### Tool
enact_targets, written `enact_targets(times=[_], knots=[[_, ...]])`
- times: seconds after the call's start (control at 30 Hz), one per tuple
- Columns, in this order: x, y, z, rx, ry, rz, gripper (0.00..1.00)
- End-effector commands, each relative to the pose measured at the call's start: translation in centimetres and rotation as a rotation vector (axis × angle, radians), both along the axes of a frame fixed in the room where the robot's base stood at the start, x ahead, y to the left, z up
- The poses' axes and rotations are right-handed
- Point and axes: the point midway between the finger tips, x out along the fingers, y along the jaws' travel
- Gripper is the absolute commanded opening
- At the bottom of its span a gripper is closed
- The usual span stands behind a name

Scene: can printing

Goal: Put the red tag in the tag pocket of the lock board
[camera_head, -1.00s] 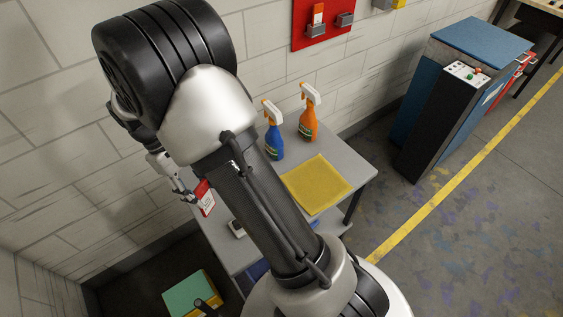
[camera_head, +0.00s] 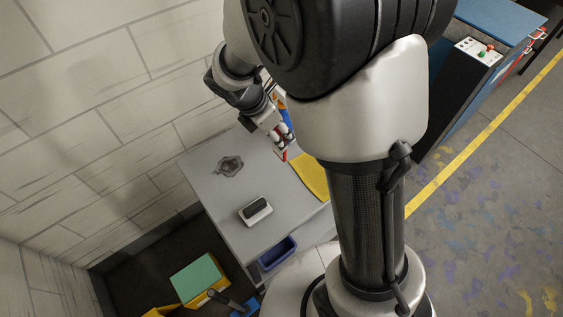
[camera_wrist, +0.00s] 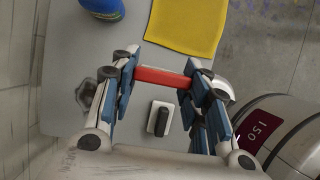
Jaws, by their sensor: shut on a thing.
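My gripper (camera_head: 276,134) is shut on the red tag (camera_head: 283,155) above the grey table, close to the blue spray bottle in the picture. In the wrist view my gripper (camera_wrist: 165,78) has the tag (camera_wrist: 162,77) across between its two fingertips, showing as a narrow red strip. The tag is clear of the table items below it. The lock board is not in view now; my arm covers the upper middle of the head view. The tag pocket is not in view.
The table (camera_head: 207,190) bears a yellow cloth (camera_head: 311,178), a dark-topped white block (camera_head: 256,211), a grey crumpled patch (camera_head: 230,166) and a blue spray bottle (camera_wrist: 101,7). A blue bin (camera_head: 277,257) sits below. A blue-topped machine (camera_head: 475,50) stands at right.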

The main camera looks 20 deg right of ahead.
Motion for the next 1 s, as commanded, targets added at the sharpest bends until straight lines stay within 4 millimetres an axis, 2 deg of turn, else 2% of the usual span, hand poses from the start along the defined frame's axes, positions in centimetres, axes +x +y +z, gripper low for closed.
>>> enact_targets(times=[0.03,0.1,0.3,0.57,0.8,1.0], knots=[[-0.1,0.0,-2.0,-0.001,0.005,0.001,0.19],[0.0,0.0,-3.9,-0.001,0.003,0.001,0.19],[0.0,0.0,-7.9,0.001,0.001,-0.001,0.19],[0.0,0.0,-9.7,0.001,-0.001,-0.003,0.19],[0.0,0.0,-13.2,0.000,0.001,-0.001,0.19],[0.1,0.0,-13.1,0.001,-0.002,-0.003,0.19]])
